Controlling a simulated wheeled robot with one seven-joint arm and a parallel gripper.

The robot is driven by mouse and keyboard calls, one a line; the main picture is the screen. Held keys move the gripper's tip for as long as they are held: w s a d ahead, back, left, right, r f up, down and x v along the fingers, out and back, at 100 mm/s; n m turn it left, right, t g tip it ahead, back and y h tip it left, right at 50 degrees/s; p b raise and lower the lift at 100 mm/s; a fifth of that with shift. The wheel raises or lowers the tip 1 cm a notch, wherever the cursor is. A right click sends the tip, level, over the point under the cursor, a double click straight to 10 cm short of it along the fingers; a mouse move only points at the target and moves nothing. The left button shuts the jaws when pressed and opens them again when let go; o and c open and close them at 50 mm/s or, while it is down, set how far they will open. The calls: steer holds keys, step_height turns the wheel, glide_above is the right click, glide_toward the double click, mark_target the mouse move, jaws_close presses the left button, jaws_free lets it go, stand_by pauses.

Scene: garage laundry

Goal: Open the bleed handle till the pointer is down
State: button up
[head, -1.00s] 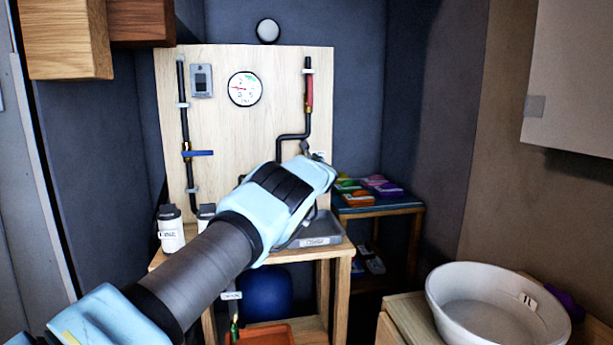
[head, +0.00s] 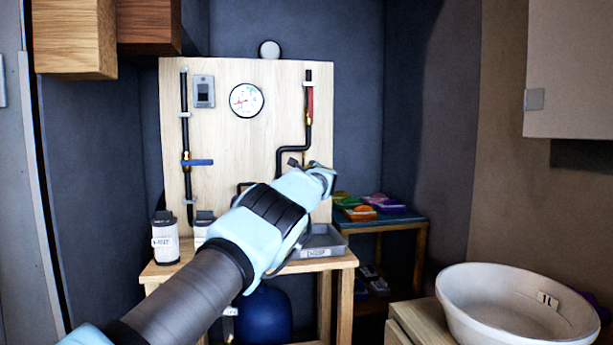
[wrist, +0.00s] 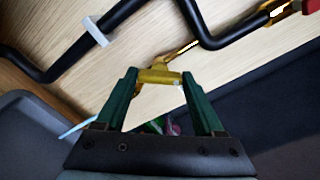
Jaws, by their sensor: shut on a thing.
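A pale wooden board (head: 225,145) carries black pipes and a round white gauge (head: 246,100). Its small red pointer appears to point left and slightly down, but is too small to read exactly. In the wrist view, my gripper (wrist: 158,78) has its two green fingers at either end of a short brass bleed handle (wrist: 158,76), shut on it. A thin brass stem runs from the handle up to the right, towards the board. In the head view, my gripper (head: 322,178) is at the board's lower right, and my arm hides the handle.
A blue lever (head: 198,162) sits on the left pipe and a red lever (head: 310,102) on the right pipe. White bottles (head: 165,240) and a grey tray (head: 322,240) stand on the bench below. A white basin (head: 480,320) is at the right.

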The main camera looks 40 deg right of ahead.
stand_by(0.3)
steer(key=o, duration=1.4)
steer(key=shift+b+v, duration=4.55)
steer(key=shift+v, duration=0.85)
steer(key=shift+c, duration=0.3)
